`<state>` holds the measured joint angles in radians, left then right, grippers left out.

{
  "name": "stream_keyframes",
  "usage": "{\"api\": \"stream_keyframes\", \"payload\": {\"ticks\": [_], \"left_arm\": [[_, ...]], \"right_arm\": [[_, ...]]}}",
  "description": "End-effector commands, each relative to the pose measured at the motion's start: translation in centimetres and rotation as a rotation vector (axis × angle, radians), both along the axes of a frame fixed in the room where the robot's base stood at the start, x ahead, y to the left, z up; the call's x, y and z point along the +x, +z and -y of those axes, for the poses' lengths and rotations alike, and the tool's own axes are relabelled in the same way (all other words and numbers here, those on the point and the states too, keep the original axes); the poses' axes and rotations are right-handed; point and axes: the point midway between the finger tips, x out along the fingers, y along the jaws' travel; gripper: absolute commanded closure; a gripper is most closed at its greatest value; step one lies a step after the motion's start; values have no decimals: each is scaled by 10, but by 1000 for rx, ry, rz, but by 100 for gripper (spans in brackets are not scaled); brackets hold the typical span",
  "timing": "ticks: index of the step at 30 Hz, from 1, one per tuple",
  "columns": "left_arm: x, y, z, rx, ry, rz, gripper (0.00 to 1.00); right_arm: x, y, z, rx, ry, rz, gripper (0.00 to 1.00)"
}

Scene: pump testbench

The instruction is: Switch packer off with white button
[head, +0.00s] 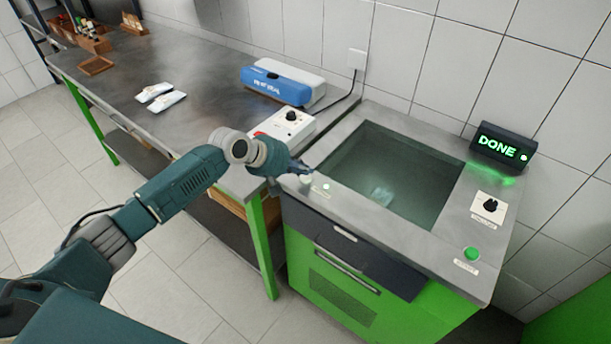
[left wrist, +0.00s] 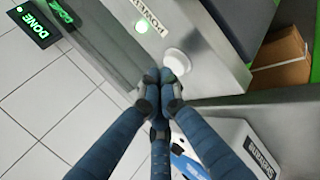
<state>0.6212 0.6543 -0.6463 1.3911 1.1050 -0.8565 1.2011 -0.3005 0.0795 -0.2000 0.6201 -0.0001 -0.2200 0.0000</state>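The packer is a green cabinet with a steel top (head: 455,225) and a sunken chamber. Its white button (left wrist: 177,60) is round and sits near the edge of the steel top, next to a "POWER" label (left wrist: 150,15) and a lit green light (left wrist: 142,27). In the head view the white button (head: 306,182) shows just below my left fingertips. My left gripper (head: 303,168) is shut and empty. In the left wrist view its closed fingertips (left wrist: 161,76) are right beside the button; I cannot tell whether they touch it. My right gripper is not in view.
A display (head: 500,147) reads "DONE" in green. A black knob (head: 490,205) and a green button (head: 472,254) are on the packer's right side. A white control box (head: 285,125), a blue-and-white device (head: 280,82) and white packets (head: 160,95) sit on the steel table (head: 200,65).

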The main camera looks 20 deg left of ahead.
Motion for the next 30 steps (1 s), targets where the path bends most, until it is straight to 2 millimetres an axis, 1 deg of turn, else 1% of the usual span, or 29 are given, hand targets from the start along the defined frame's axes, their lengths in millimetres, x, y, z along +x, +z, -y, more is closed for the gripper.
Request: {"api": "stream_keyframes", "payload": {"ticks": [20,26,30], "left_arm": [[0,-8,0,0,0,0,100],[0,-7,0,0,0,0,100],[0,-1,0,-1,1,0,100]], "right_arm": [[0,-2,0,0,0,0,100],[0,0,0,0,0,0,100],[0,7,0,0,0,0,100]]}}
